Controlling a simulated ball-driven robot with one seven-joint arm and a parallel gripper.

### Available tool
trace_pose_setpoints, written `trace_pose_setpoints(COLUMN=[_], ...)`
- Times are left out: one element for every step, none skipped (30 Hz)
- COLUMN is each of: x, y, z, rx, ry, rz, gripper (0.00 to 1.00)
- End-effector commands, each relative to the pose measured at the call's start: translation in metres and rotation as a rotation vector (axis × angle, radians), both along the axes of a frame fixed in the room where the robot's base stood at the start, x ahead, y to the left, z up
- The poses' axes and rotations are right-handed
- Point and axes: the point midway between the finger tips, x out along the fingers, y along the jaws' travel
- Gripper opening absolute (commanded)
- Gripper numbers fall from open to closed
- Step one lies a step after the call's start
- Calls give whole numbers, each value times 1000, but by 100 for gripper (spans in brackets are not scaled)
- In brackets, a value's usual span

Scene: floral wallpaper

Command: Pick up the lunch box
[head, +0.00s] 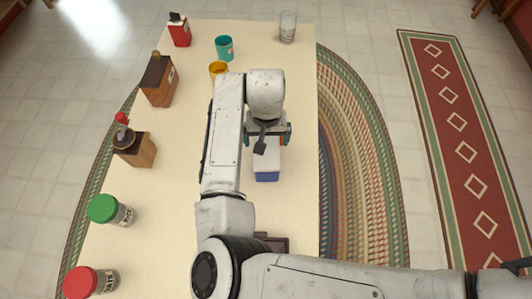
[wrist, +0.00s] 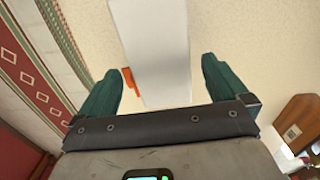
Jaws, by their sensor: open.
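The lunch box (head: 266,170) has a white top and a blue lower part. It stands on the long cream table, partly hidden by my gripper (head: 268,136), which is over its far end in the head view. In the wrist view the white top of the lunch box (wrist: 150,45) runs between the two green fingers of my gripper (wrist: 160,72). The fingers are spread, with cream surface showing on both sides of the box, and I see no contact. A small orange piece (wrist: 131,82) shows beside the box's left edge.
A yellow cup (head: 218,68), teal cup (head: 224,47) and clear glass (head: 288,26) stand beyond my arm. Wooden boxes (head: 158,82) and jars (head: 110,210) line the table's left side. A dark tray-like object (head: 274,243) lies nearer me. The table's right edge is close to the lunch box.

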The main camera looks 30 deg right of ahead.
Motion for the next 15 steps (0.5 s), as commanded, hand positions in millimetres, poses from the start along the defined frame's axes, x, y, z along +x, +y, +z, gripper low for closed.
trace_pose_setpoints(x=[0, 0, 0, -1, -1, -1, -1, -1, -2, -2, -2, -2, -2, -2, -2], y=[0, 0, 1, 1, 1, 1, 1, 2, 2, 2, 2, 2, 2, 2, 2], z=[-5, -7, -11, -14, -17, -22, -26, -29, -34, -38, -41, -45, -47, -49, -50], rx=[0, 1, 1, 1, 1, 1, 0, 0, 1, 0, 0, 0, 0, 0, 0], ry=[0, -1, -1, -1, -1, -1, -1, -1, -2, -1, -1, -1, -1, -1, -1], rz=[0, -1, -1, -1, -1, -1, -1, -1, -1, -1, -1, -1, 0, 0, 0], gripper=[100, 100, 100, 100, 100, 100, 100, 100, 100, 100, 100, 100, 100, 100, 100])
